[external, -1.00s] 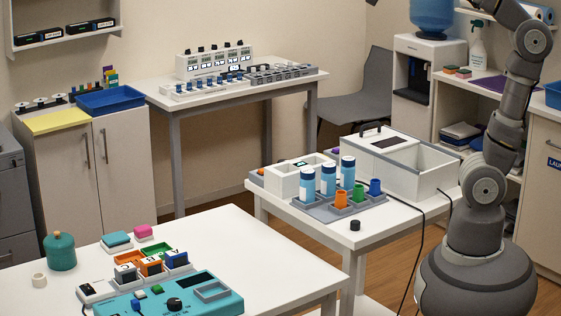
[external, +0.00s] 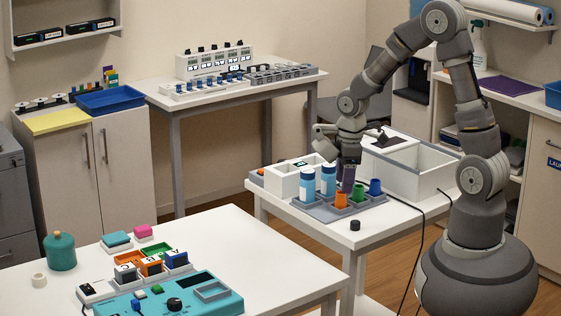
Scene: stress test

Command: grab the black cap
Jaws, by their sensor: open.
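The black cap (external: 355,225) is a small dark cylinder on the white table (external: 375,235), near its front edge and in front of the grey tray. My gripper (external: 348,178) is over the tray, above and slightly left of the cap and apart from it. It hangs down in front of the third blue-and-white vial's place and hides it. The jaws are open, but the fingertips are small and dark, and I cannot tell whether they touch anything.
The tray (external: 317,211) holds two visible vials (external: 328,181), an orange cup (external: 341,200), a green cup (external: 359,192) and a blue cup (external: 375,187). White boxes (external: 284,183) stand behind. Black cables hang at the right edge.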

